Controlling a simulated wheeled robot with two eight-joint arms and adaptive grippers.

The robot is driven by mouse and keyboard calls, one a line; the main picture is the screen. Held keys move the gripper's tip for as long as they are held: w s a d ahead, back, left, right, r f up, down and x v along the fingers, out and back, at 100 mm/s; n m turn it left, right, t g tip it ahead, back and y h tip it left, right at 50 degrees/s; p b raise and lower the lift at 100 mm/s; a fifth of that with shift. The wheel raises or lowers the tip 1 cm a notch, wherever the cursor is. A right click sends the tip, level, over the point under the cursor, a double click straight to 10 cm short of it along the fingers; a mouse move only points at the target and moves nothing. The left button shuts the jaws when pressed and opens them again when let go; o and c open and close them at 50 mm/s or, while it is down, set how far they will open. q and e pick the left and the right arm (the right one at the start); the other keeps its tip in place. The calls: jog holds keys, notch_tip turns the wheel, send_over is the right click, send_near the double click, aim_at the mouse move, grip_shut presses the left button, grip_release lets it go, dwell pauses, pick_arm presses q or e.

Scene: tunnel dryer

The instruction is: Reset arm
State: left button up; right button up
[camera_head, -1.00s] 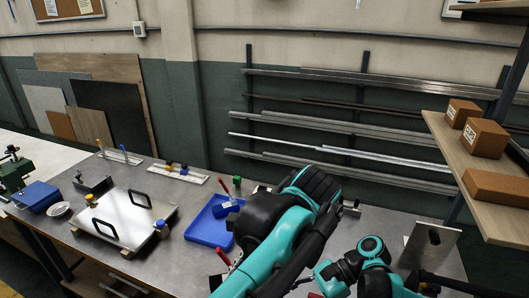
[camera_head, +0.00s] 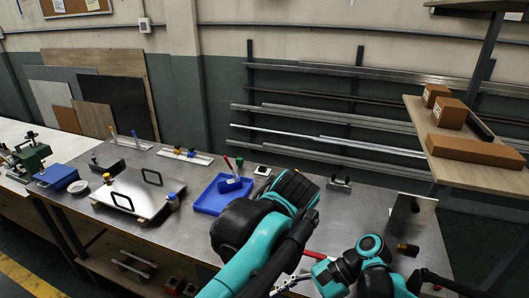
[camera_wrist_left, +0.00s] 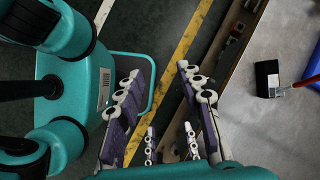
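My left gripper (camera_wrist_left: 160,72) shows in the left wrist view with its two purple-grey fingers spread apart and nothing between them. It is over the floor beside the front edge of the metal workbench (camera_wrist_left: 235,115). In the head view my left arm (camera_head: 250,250) reaches across the bench front from the bottom, and its fingers cannot be made out.
A blue tray (camera_head: 207,205), a metal plate with two handles (camera_head: 122,200) and a red-handled tool with a black head (camera_wrist_left: 268,78) lie on the bench. A shelf (camera_head: 455,155) with cardboard boxes (camera_head: 450,112) stands at right. Yellow-striped floor lies below.

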pick_arm(q)
jog(key=a+f+n+t+h, duration=0.5)
jog(key=a+f+n+t, duration=0.3)
jog(key=a+f+n, duration=0.3)
notch_tip(320, 180, down, 3)
jog(key=n, duration=0.3)
jog(key=shift+w, duration=0.3)
pick_arm(e)
jog(key=s+d+n+t+h, duration=0.2)
jog(key=d+n+t+h, duration=0.8)
jog(key=d+n, duration=0.2)
jog(key=shift+s+d+r+n+h, duration=0.25)
jog(key=shift+d+n+h, duration=0.15)
jog(key=shift+n, duration=0.5)
